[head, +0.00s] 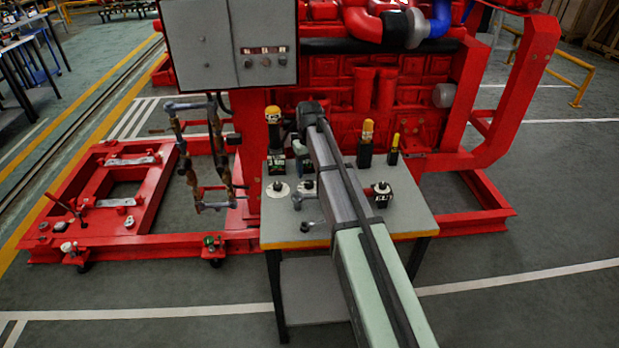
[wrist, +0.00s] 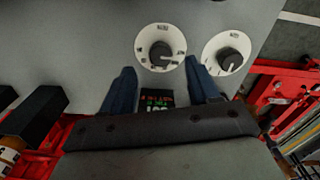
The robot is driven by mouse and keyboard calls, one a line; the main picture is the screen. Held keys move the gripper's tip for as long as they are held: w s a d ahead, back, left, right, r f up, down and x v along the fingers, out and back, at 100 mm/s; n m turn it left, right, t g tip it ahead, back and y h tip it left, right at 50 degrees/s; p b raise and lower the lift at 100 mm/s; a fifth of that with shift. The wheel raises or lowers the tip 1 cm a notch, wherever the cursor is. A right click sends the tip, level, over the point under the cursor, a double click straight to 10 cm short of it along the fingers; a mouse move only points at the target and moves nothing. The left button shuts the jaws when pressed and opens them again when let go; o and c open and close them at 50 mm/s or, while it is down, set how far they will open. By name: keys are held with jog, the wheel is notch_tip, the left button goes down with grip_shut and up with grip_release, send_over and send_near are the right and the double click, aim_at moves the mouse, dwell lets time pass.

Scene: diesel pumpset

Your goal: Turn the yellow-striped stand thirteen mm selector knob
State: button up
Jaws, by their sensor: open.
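My gripper (wrist: 160,82) is open with its two blue fingers pointing down over the grey table top; nothing is between the fingertips except a view of a black display box (wrist: 160,99) with red and green text. In the wrist view, a black knob on a white dial (wrist: 160,48) lies just beyond the fingers, and a second black knob on a dial (wrist: 228,54) is to its right. Several yellow-topped black stands, such as one at left (head: 273,138), stand there. Which is the striped one is unclear.
The grey table (head: 405,212) has a yellow front edge. A red engine frame (head: 335,75) stands close behind it, with a grey control box (head: 230,45) at upper left. My arm hides the table's middle.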

aim_at(309, 183)
notch_tip(309, 183, up, 8)
jog(key=shift+r, duration=0.25)
dwell(0.4)
